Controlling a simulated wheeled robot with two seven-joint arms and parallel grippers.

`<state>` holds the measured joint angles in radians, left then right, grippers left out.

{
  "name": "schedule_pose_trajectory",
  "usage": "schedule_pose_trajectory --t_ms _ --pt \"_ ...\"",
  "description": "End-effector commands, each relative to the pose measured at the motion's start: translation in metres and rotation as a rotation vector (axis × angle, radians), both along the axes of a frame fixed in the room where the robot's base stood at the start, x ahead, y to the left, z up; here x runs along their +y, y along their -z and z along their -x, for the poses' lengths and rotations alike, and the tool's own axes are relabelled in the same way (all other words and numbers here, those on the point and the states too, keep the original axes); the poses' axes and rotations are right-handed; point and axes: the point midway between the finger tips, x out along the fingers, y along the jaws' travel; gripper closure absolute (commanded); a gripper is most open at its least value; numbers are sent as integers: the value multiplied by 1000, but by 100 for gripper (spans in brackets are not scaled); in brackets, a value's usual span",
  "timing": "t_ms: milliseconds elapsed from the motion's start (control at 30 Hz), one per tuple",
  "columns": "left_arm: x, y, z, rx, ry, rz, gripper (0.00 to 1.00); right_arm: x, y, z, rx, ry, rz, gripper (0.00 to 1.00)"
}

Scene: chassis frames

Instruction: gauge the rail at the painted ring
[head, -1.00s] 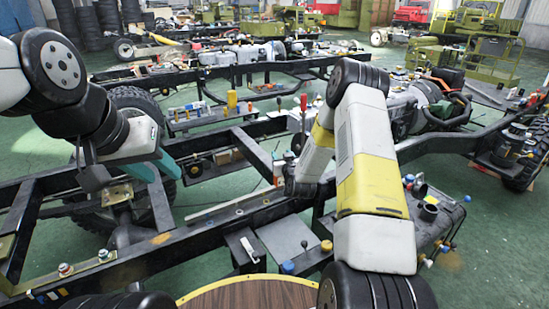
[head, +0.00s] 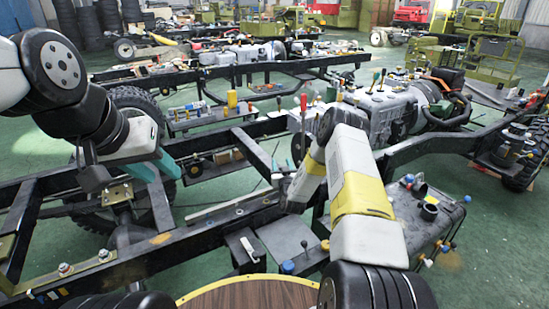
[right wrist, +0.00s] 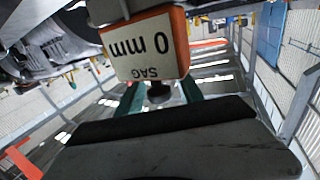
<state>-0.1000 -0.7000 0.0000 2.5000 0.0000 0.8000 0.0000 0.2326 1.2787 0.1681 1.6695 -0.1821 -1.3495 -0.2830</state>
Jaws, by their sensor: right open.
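The dark chassis rail (head: 190,238) runs diagonally across the head view. An orange-brown patch (head: 160,239) marks its top; I cannot tell whether this is the painted ring. In the right wrist view an orange gauge (right wrist: 146,47) shows an upside-down label reading "SAG 0 mm", with a dark round tip below it. My right gripper (right wrist: 158,98) is open, its teal fingers partly hidden behind the gauge. In the head view my right wrist is at the rail, its fingertips hidden. My left gripper (head: 154,170) is open and empty, above the frame.
A grey plate (head: 284,238) and a round wooden-topped stand (head: 248,294) are in front of the rail. A black tank (head: 428,212) with coloured caps is at the right. A grey engine (head: 378,108) and a tool tray (head: 205,118) are behind. Cross-members divide the frame.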

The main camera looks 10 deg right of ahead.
Motion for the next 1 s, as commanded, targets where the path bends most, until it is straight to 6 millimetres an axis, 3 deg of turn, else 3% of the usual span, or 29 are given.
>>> schedule_pose_trajectory --t_ms 300,533,1000 --pt "0 0 0 0 0 0 64 0 0 -3 1 -1 0 58" --pt "0 0 0 0 0 0 64 0 0 -3 1 -1 0 100" --pt "0 0 0 0 0 0 64 0 0 -3 1 -1 0 100"
